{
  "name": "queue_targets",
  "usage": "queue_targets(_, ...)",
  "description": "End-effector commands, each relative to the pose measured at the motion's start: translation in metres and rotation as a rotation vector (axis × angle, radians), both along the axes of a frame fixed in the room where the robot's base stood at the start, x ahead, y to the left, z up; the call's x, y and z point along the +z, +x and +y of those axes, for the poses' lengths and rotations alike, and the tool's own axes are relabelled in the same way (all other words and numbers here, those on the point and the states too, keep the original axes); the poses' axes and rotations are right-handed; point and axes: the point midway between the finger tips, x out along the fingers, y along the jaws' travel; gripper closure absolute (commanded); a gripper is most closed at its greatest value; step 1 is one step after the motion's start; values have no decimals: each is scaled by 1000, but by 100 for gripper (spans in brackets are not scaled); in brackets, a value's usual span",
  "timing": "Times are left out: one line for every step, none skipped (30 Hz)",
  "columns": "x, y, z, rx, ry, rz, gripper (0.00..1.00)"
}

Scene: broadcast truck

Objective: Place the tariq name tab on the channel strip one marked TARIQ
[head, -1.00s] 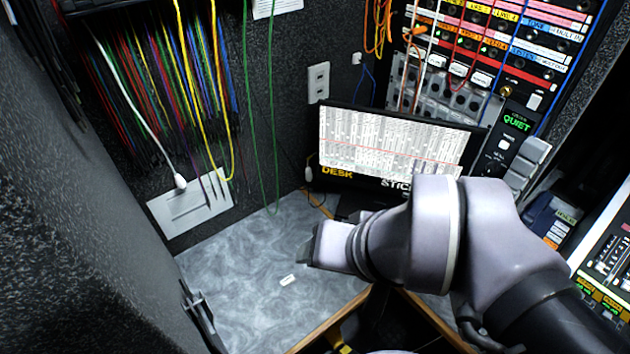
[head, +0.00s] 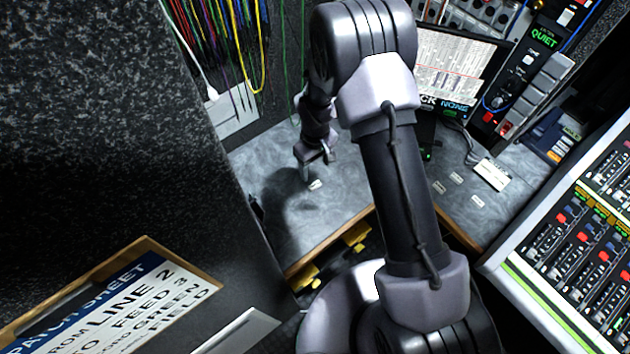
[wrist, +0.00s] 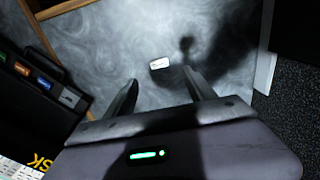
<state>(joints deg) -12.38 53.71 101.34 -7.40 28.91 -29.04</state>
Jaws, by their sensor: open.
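A small white name tab (head: 315,185) lies on the grey marbled desk, under and just in front of my gripper. Its print is too small to read in the head view; it also shows in the wrist view (wrist: 159,63), flat on the desk. My gripper (head: 317,166) points down above the desk, and its two fingers (wrist: 160,80) are open and empty, with the tab beyond their tips and roughly centred between them. The mixing console (head: 590,240) with rows of channel strips stands at the right edge of the head view. I cannot make out a TARIQ marking.
More small white tabs (head: 456,177) and a larger white card (head: 491,175) lie on the desk to the right, beyond my arm. A monitor (head: 460,70) stands at the back. A patch sheet board (head: 120,300) is at lower left. A dark wall panel borders the desk's left side.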

Motion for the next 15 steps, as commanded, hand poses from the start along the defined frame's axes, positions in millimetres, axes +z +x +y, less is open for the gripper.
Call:
queue_targets(-20,0,0,-1,0,2,36)
queue_targets(-29,-1,0,-1,-1,3,36)
queue_targets(-38,0,0,-2,0,1,36)
queue_targets(-45,-1,0,-2,0,2,36)
queue_targets(-50,0,0,-3,0,1,36)
queue_targets(-56,0,0,-3,1,1,36)
queue_targets(-59,0,0,-2,0,0,36)
queue_targets(-62,0,0,-2,1,-1,36)
queue_targets(-64,0,0,-3,1,-1,36)
queue_targets(-66,0,0,-3,1,-1,36)
queue_targets(-69,1,0,-3,1,-1,36)
queue_targets(-74,1,0,-3,1,1,36)
queue_targets(-79,2,-1,-3,1,1,36)
queue_targets(-85,2,-1,-3,1,1,36)
queue_targets(-95,3,-1,-4,0,1,36)
